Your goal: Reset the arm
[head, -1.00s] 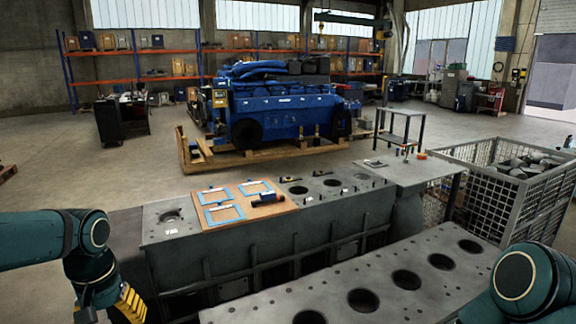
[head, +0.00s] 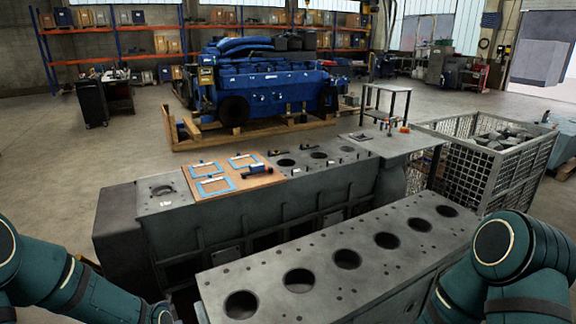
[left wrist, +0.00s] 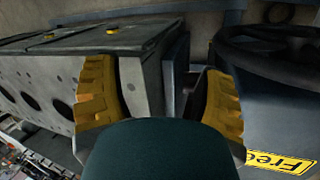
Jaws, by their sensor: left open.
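My left arm (head: 70,285) comes in low at the left edge of the head view. Its gripper cannot be made out there. In the left wrist view my left gripper (left wrist: 160,98) has its two yellow fingers apart, with nothing visibly held between them. A dark green rounded part of mine fills the lower middle of that view. My right arm (head: 500,265) is folded at the lower right of the head view. Its gripper is outside the picture.
A grey engine block (head: 345,255) with a row of round holes lies close in front. Behind it, another block carries a wooden board (head: 233,188) with blue frames. A mesh crate (head: 470,175) stands at right. A blue engine (head: 265,90) sits on a pallet farther back.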

